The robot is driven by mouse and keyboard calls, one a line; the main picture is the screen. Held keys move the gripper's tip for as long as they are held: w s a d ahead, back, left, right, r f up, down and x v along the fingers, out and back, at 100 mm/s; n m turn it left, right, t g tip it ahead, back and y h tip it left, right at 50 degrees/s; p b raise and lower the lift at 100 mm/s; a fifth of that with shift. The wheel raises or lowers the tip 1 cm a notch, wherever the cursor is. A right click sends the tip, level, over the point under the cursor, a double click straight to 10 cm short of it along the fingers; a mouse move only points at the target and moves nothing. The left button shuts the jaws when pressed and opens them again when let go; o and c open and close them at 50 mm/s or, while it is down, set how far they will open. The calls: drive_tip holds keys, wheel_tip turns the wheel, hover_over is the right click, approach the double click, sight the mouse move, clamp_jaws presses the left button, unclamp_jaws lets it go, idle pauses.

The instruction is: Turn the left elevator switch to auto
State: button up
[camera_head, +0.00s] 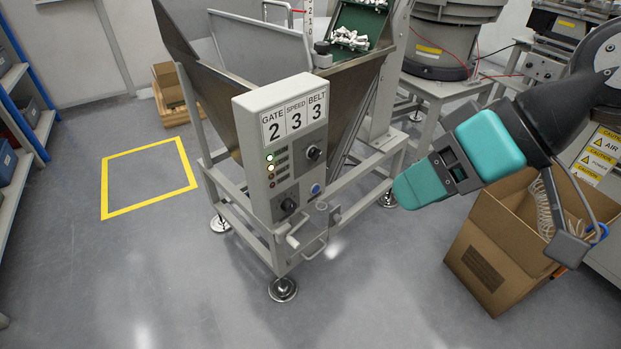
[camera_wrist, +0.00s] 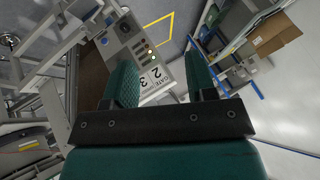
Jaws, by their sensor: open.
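A grey control box (camera_head: 246,130) stands on the frame of a metal hopper. Its front carries two black rotary knobs, an upper one (camera_head: 313,152) and a lower one (camera_head: 288,205), with lit lamps (camera_head: 270,168) and a blue button (camera_head: 315,189). Which knob is the elevator switch, and its setting, I cannot read. My gripper (camera_head: 416,187), with teal fingers, hangs in the air to the right of the box, apart from it. In the wrist view its two fingers (camera_wrist: 158,66) are spread with nothing between them; the lamps (camera_wrist: 150,52) show beyond.
The label plate on the box (camera_head: 296,122) reads gate 2, speed 3, belt 3. A bent handle (camera_head: 308,243) sticks out below the box. An open cardboard box (camera_head: 490,262) stands under my arm. A yellow floor square (camera_head: 147,207) lies left, with clear floor in front.

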drive_tip(key=w+a+f+m+t+y+b, duration=0.25)
drive_tip(key=w+f+t+y+b, duration=0.2)
drive_tip(key=w+f+b, duration=0.8)
drive_tip(key=m+t+y+b, duration=0.1)
drive_tip(key=m+t+b, duration=0.4)
drive_tip(key=b, duration=0.5)
approach(321, 153)
drive_tip(key=shift+n+t, duration=0.45)
drive_tip(key=shift+t, duration=0.1)
drive_tip(key=x, duration=0.3)
drive_tip(key=p+x, duration=0.1)
drive_tip(key=x, duration=0.5)
drive_tip(key=shift+s+a+f+p, duration=0.15)
drive_tip(key=shift+a+f+p, duration=0.15)
drive_tip(key=shift+f+p, duration=0.05)
drive_tip(key=shift+c, duration=0.4)
drive_tip(key=c, duration=0.7)
